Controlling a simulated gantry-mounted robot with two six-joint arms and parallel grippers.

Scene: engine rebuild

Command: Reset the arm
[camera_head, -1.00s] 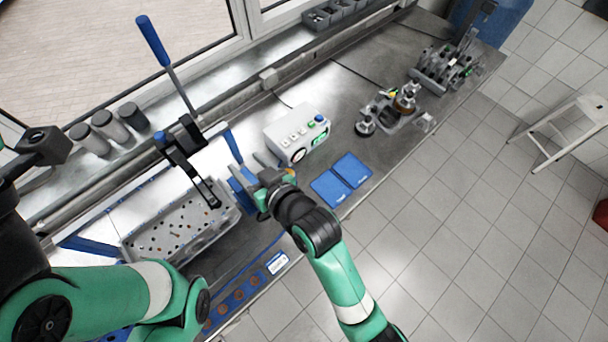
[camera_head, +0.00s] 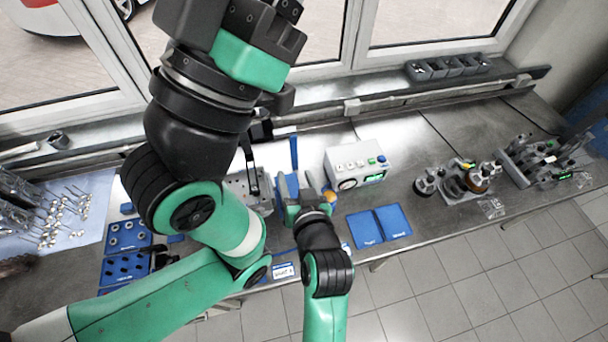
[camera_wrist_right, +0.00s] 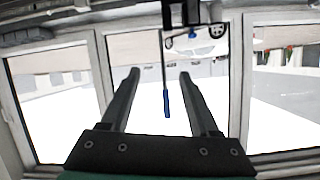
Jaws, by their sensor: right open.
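My right arm rises from the bottom middle of the head view. Its gripper (camera_head: 305,192) is beside the engine cylinder head (camera_head: 240,185) and the blue fixture part near it. In the right wrist view the two black fingers of this gripper (camera_wrist_right: 158,75) are wide apart with nothing held. A blue-handled lever (camera_wrist_right: 167,103) appears between them in the picture, beyond the fingertips. My left arm crosses the left half of the head view close to the camera. The body of its gripper (camera_head: 272,25) is at the top edge; its fingers cannot be made out.
A white control box (camera_head: 357,162) stands right of my right gripper, with blue pads (camera_head: 379,226) in front of it. Geared assemblies (camera_head: 458,182) stand further right. A blue parts tray (camera_head: 125,266) and loose valves (camera_head: 62,215) lie left. Windows line the back.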

